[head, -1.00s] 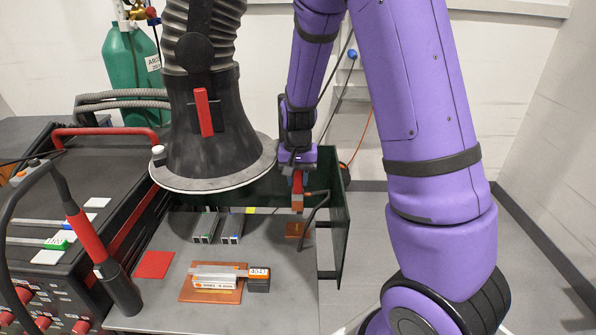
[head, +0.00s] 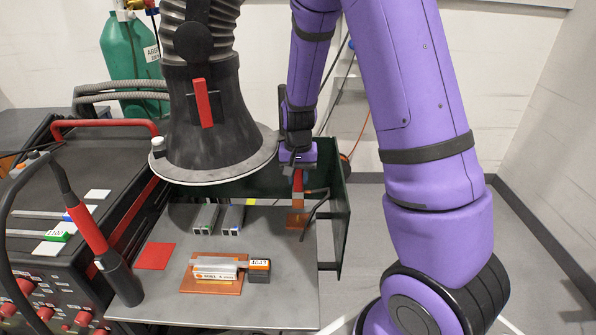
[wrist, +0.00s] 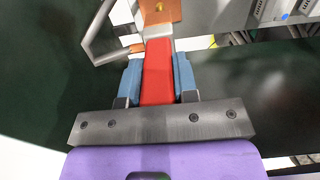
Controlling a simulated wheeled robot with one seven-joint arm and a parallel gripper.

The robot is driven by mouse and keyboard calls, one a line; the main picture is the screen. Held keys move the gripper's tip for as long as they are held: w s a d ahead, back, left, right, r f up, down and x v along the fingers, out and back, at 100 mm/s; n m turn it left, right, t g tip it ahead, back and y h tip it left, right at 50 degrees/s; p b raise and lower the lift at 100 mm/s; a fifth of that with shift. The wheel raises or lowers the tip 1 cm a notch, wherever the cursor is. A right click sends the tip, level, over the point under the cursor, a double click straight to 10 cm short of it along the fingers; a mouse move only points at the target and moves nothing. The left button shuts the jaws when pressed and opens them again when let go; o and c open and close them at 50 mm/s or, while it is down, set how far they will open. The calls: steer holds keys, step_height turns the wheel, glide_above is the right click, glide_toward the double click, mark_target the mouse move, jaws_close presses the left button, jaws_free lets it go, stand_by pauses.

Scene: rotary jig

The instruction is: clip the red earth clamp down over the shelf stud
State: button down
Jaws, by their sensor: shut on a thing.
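My gripper (wrist: 157,80) is shut on the red earth clamp (wrist: 157,75), with a blue finger pad on each side of it. In the head view my gripper (head: 297,168) holds the clamp (head: 298,182) hanging down at the back right of the shelf. A copper plate (head: 297,220) lies on the shelf just below the clamp's lower end. In the wrist view the copper plate (wrist: 170,14) shows a small brassy stud (wrist: 159,7) beyond the clamp's grey tip. The tip looks close to the plate; I cannot tell whether they touch.
A black extraction hood (head: 208,135) hangs close on the left. A torch (head: 100,245) stands front left.

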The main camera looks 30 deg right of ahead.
mark_target(298, 194)
steer(key=shift+f, duration=2.65)
steer(key=shift+f, duration=0.55)
steer(key=c, duration=0.8)
jaws_free()
step_height(298, 194, up, 11)
steer(key=shift+f, duration=0.1)
